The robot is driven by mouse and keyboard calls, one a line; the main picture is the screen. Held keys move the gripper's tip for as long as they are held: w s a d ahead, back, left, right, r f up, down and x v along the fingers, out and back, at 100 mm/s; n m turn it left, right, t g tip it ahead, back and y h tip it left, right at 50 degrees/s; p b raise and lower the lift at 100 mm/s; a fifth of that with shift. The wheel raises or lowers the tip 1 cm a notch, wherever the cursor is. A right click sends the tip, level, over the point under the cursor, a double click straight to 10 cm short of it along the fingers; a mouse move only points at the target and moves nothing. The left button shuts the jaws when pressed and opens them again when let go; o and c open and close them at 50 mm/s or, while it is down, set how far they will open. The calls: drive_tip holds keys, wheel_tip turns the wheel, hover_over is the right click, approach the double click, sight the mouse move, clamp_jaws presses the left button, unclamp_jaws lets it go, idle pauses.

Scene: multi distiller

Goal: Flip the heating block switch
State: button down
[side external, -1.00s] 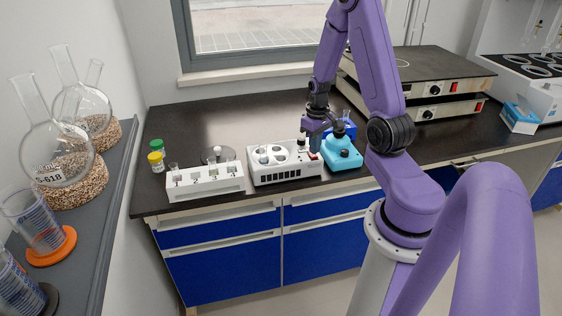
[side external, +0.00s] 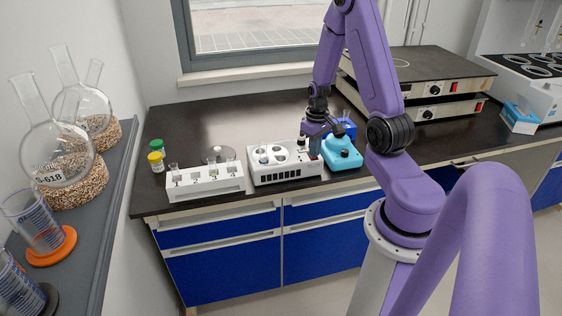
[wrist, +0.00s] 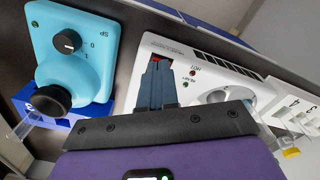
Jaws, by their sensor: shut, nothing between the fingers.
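The white heating block (side external: 285,178) stands on the dark bench, with round wells in its top; it also shows in the wrist view (wrist: 212,72). Its red switch (wrist: 164,56) is at the end of the panel nearest the blue device. My gripper (wrist: 158,66) is shut and empty, with its fingertips right at the switch and hiding part of it. I cannot tell whether they touch it or which way the switch is set. In the side view my gripper (side external: 315,150) is low over the block's right end.
A light-blue device (side external: 342,155) with a black knob stands close to the right of the block. A white rack (side external: 205,186) with vials is to the left. Hot plates (side external: 430,90) are at the back right.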

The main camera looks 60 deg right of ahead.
drive_tip(key=shift+r, duration=3.45)
drive_tip(key=a+r+n, duration=0.3)
drive_tip(key=a+n, duration=0.1)
drive_tip(key=a, duration=0.5)
drive_tip(key=a+r+n, duration=0.2)
drive_tip(key=a+n, duration=0.1)
drive_tip(key=a, duration=0.7)
drive_tip(key=s+a+r+n, duration=0.2)
drive_tip(key=s+a+n, duration=0.2)
drive_tip(key=s, duration=0.3)
drive_tip(key=s+a+r+n, duration=0.2)
drive_tip(key=s+a+n, duration=0.2)
drive_tip(key=s+a, duration=0.3)
drive_tip(key=shift+s+a+r+n, duration=0.2)
drive_tip(key=shift+s+r+n, duration=0.1)
drive_tip(key=shift+s, duration=0.3)
